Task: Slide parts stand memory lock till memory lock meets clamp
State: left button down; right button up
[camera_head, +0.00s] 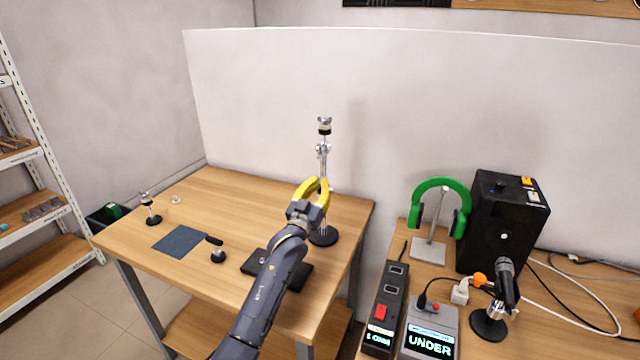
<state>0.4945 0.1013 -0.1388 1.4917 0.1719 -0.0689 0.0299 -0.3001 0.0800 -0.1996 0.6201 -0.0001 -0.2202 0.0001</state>
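The parts stand (322,167) is a chrome upright rod on a round black base (323,238), near the right back of the left wooden table. A chrome clamp (322,149) sits on its upper part, below a black and silver top piece (324,126). My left gripper (320,182), with yellow fingers, is at the rod below the clamp, its tips close together there. Whether they are shut on anything is too small to tell. I cannot make out the memory lock; the gripper covers part of the rod. My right gripper is not in view.
The left table (205,200) also holds a blue-grey mat (180,241), small stands (152,210) and a black flat item (297,276). The right table has green headphones (440,187), a black speaker (503,225), a microphone (505,280) and boxes with displays (431,330).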

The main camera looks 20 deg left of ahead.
pick_arm(q)
jog(key=shift+f, duration=0.7)
